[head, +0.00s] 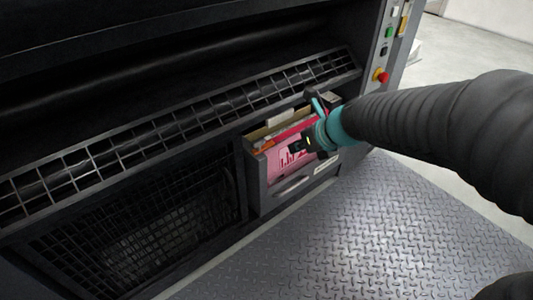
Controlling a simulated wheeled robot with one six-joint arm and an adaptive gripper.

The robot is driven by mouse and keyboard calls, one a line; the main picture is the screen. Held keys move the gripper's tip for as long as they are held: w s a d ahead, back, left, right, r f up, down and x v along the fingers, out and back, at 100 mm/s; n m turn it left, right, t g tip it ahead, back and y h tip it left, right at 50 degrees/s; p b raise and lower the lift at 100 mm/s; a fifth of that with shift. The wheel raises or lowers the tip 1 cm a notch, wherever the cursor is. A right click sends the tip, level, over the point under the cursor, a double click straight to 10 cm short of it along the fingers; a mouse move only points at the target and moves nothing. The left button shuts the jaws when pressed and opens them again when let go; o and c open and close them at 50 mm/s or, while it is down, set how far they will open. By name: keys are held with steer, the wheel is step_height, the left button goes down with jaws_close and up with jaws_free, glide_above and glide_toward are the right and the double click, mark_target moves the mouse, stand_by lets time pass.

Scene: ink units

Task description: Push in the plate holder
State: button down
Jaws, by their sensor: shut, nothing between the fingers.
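The plate holder (291,187) is a grey drawer-like holder low in the machine's front, right of centre. It appears to stand out from the machine's face. It holds upright flat items: a pink sheet or plate (285,163) in front, with orange and tan edges behind it. My gripper (298,146) is shut and empty. It is in front of the holder's upper right part and hides some of the pink item. I cannot tell whether it touches the holder.
A wire guard (150,130) runs above the holder, and a dark mesh panel (140,225) lies to its left. A red button (381,76) sits on the control strip at upper right. The tread-plate floor (370,235) in front is clear.

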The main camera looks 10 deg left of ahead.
steer(key=n+b, duration=0.2)
steer(key=b, duration=0.1)
glide_toward(261, 145)
steer(key=x, duration=0.5)
steer(key=shift+s+d+f, duration=0.1)
steer(key=shift+s+f, duration=0.15)
steer(key=shift+f, duration=0.3)
steer(key=shift+w+a+t, duration=0.3)
steer(key=shift+w+a, duration=0.05)
steer(key=shift+w, duration=0.15)
